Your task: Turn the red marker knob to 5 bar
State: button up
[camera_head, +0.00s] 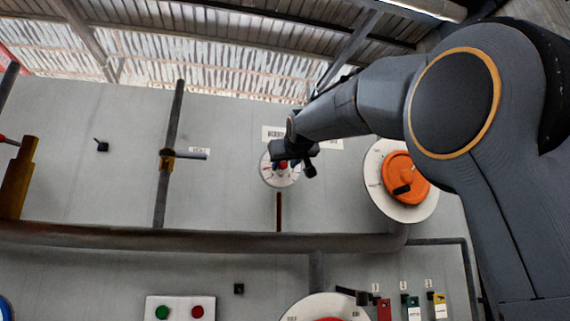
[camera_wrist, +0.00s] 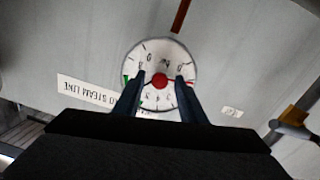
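The round white gauge (camera_head: 281,180) is on the grey wall, partly covered by my gripper in the head view. In the wrist view the gauge face (camera_wrist: 152,53) appears upside down, with black marks, a green section at its left and a red pointer (camera_wrist: 187,83) toward the right. The red marker knob (camera_wrist: 160,82) is at its centre and also shows in the head view (camera_head: 283,164). My gripper (camera_wrist: 160,77) is open, one dark finger on each side of the knob, with visible gaps. I cannot tell how far the fingertips are from the dial. The lower dial is partly hidden.
An orange handwheel (camera_head: 405,168) on a white disc is right of the gauge. A horizontal pipe (camera_head: 200,240) runs below it. Green and red buttons (camera_head: 180,308) are lower down.

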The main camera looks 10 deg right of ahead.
grip_shut()
jog(key=m, duration=0.2)
jog(key=m+y+b, duration=0.1)
jog(key=shift+d+f+m+y, duration=0.15)
jog(key=shift+m+y, duration=0.15)
jog(key=shift+m, duration=0.1)
jog(key=m+y+b, duration=0.1)
jog(key=m+b, duration=0.2)
jog(key=m, duration=0.1)
jog(key=shift+y+b, duration=0.3)
jog(key=shift+b, duration=0.1)
jog(key=m+t+y+b, duration=0.1)
jog(key=m+b, duration=0.2)
jog(key=m, duration=0.2)
jog(key=shift+d+f+m, duration=0.1)
jog(key=shift+f+m, duration=0.05)
jog(key=shift+m, duration=0.25)
jog(key=m+t+b, duration=0.1)
jog(key=m+b, duration=0.2)
jog(key=m, duration=0.2)
jog(key=shift+y, duration=0.4)
jog(key=shift+m+t, duration=0.3)
jog(key=shift+m, duration=0.2)
